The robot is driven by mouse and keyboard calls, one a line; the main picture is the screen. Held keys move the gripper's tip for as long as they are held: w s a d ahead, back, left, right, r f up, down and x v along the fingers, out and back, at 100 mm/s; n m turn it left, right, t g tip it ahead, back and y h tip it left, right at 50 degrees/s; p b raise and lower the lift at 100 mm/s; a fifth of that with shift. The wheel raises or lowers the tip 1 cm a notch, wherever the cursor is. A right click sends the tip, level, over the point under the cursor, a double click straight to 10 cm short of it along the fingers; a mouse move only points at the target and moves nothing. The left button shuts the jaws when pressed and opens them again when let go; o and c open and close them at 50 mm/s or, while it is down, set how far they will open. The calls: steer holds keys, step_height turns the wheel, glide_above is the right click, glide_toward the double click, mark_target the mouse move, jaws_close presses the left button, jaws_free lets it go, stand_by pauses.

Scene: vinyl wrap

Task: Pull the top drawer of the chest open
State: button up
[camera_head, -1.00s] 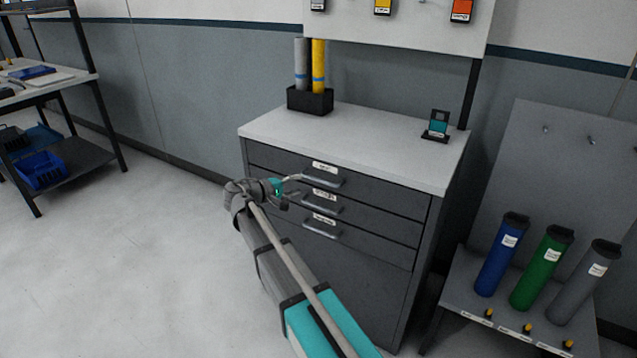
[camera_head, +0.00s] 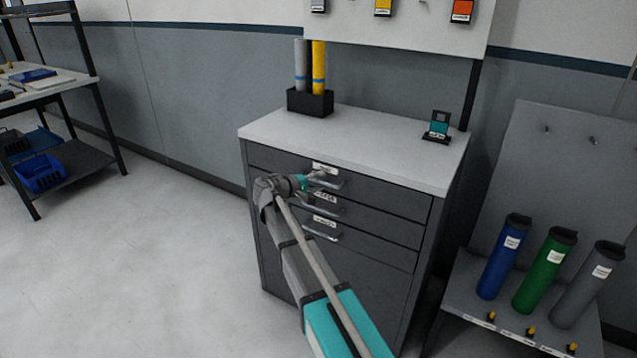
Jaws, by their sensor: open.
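The chest (camera_head: 345,270) is dark grey with a pale top, and its drawers look shut. The top drawer (camera_head: 385,197) has a white label and a silver bar handle (camera_head: 328,183). My gripper (camera_head: 318,178) is open, with its fingertips at the left part of the top drawer's handle. I cannot tell whether the fingers touch the handle or surround it. My wrist and arm hide the left parts of the drawer fronts. The second drawer's handle (camera_head: 327,210) and the third drawer's handle (camera_head: 322,236) show just below.
On the chest top stand a black holder (camera_head: 310,103) with grey and yellow rolls and a small teal-screened device (camera_head: 438,127). A rack (camera_head: 480,280) with blue, green and grey tubes stands at the right. The floor (camera_head: 150,270) to the left is clear.

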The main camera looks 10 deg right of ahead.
steer(key=shift+c, duration=0.3)
jaws_close()
steer(key=shift+s, duration=0.15)
